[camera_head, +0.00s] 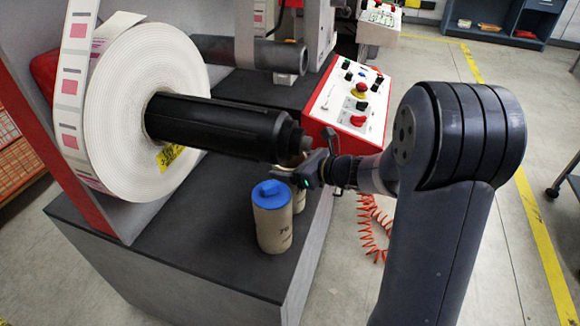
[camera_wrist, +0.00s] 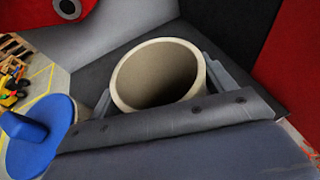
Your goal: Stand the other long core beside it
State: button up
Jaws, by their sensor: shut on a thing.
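A tan cardboard core with a blue plug in its top (camera_head: 273,218) stands upright on the dark deck (camera_head: 200,235). Its blue plug (camera_wrist: 40,140) shows at the left of the wrist view. My gripper (camera_head: 310,172) is just behind and right of it, below the black spindle's end. In the wrist view my gripper (camera_wrist: 163,90) has its fingers on both sides of an open, hollow core (camera_wrist: 118,82), shut on it. In the head view this core (camera_head: 299,199) is mostly hidden behind the plugged one. It looks upright; I cannot tell whether its base touches the deck.
A black spindle (camera_head: 215,125) carrying a big label roll (camera_head: 130,100) juts out over the deck. A red-sided control panel (camera_head: 350,100) stands behind my gripper. A coiled orange hose (camera_head: 374,225) hangs at the right. The deck's front part is clear.

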jog(key=shift+f, duration=0.15)
jog(key=o, duration=1.4)
jog(key=shift+s+d+r, duration=0.1)
jog(key=shift+d+r, duration=0.1)
jog(key=shift+r, duration=0.15)
jog(key=p+v, duration=0.1)
jog(key=v, duration=1)
jog(key=shift+s+d, duration=0.2)
jog(key=shift+s, duration=0.05)
